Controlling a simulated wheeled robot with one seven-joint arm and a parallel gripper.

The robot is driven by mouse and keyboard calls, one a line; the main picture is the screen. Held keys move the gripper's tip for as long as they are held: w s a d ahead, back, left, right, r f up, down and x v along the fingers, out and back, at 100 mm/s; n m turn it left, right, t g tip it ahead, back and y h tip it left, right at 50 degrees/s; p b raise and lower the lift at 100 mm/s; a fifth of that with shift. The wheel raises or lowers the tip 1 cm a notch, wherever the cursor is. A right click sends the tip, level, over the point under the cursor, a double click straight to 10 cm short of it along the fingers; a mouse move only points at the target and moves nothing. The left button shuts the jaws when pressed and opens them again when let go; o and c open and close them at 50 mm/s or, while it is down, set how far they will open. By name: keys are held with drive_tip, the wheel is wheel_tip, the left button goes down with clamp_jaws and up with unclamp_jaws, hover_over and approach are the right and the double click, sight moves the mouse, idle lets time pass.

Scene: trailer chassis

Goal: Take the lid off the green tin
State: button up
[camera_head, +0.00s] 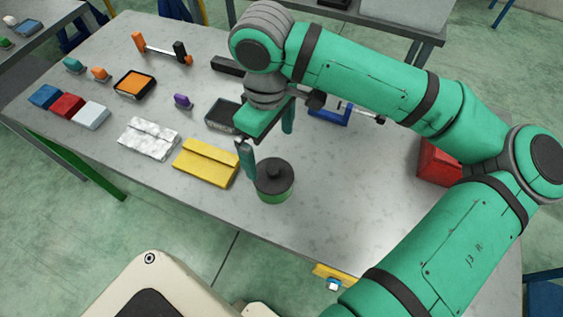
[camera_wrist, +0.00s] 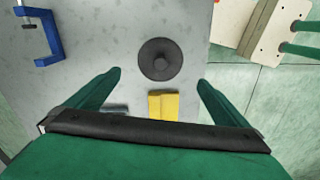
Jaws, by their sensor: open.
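The green tin (camera_head: 272,195) stands upright near the front edge of the grey table. Its dark lid (camera_head: 274,177), with a round knob on top, sits on it. In the wrist view the lid (camera_wrist: 160,61) shows from above, ahead of my fingertips and between their lines; the tin's wall is hidden under it. My gripper (camera_head: 267,136) is open and empty above the table. In the head view one finger hangs just left of the tin and the other is farther back. In the wrist view the two fingers (camera_wrist: 159,78) are spread wide, apart from the lid.
A yellow pouch (camera_head: 206,163) lies just left of the tin, with a white marbled pouch (camera_head: 149,138) beyond it. A blue clamp (camera_head: 330,114) lies behind, and a red box (camera_head: 437,163) is at the right. The table right of the tin is clear.

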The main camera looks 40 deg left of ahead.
sight(273, 169)
drive_tip(key=f, duration=0.5)
drive_tip(key=shift+w+f, duration=0.2)
drive_tip(key=shift+s+d+f, duration=0.1)
drive_tip(key=shift+d+f, duration=0.05)
drive_tip(key=shift+f, duration=1.05)
drive_tip(key=shift+s+d+f, duration=0.1)
drive_tip(key=shift+f, duration=1.05)
drive_tip(key=shift+c, duration=0.3)
drive_tip(key=c, duration=1)
